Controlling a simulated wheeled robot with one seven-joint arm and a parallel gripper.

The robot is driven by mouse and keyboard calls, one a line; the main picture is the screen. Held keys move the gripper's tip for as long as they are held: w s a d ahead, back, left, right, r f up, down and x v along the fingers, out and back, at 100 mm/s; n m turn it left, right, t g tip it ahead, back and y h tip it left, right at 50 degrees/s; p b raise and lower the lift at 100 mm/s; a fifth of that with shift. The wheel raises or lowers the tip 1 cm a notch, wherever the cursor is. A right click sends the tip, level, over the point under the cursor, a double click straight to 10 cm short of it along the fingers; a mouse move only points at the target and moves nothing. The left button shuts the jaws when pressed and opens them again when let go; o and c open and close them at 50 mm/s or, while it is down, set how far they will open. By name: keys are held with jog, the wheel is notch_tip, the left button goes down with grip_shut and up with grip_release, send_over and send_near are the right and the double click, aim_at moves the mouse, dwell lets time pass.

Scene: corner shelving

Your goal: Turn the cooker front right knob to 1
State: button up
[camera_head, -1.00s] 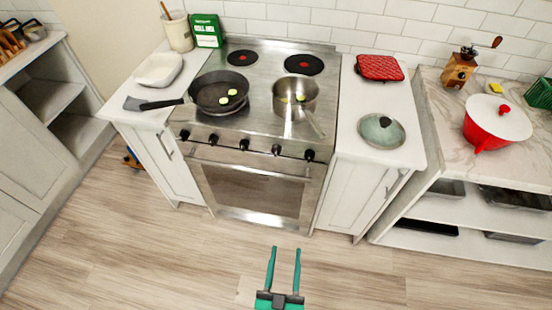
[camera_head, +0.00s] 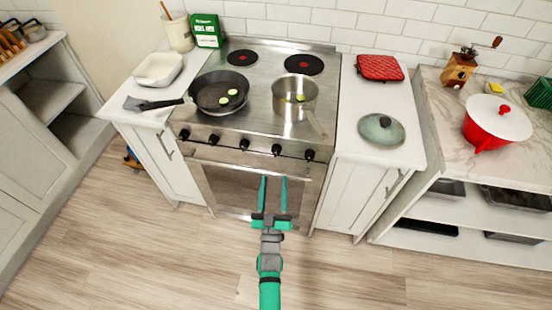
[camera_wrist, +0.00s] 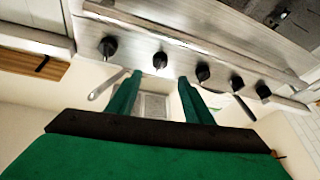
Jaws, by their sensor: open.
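The steel cooker (camera_head: 258,125) has a row of several black knobs along its front panel. The rightmost knob (camera_head: 309,155) is at the panel's right end, with another knob (camera_head: 276,150) to its left. Their settings are too small to read. My gripper (camera_head: 273,180) is open and empty in front of the oven door, below the knob row, touching no knob. In the wrist view, my gripper's fingers (camera_wrist: 159,78) point up toward the row, with one knob (camera_wrist: 160,60) just above the gap between them.
A black frying pan (camera_head: 219,92) and a steel saucepan (camera_head: 295,95), its handle reaching toward the front edge, stand on the hob. The oven door handle (camera_head: 245,167) runs below the knobs. The floor in front is clear.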

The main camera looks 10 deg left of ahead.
aim_at(276, 155)
jog(key=x, duration=0.9)
jog(key=shift+w+a+r, duration=0.1)
jog(key=c, duration=1)
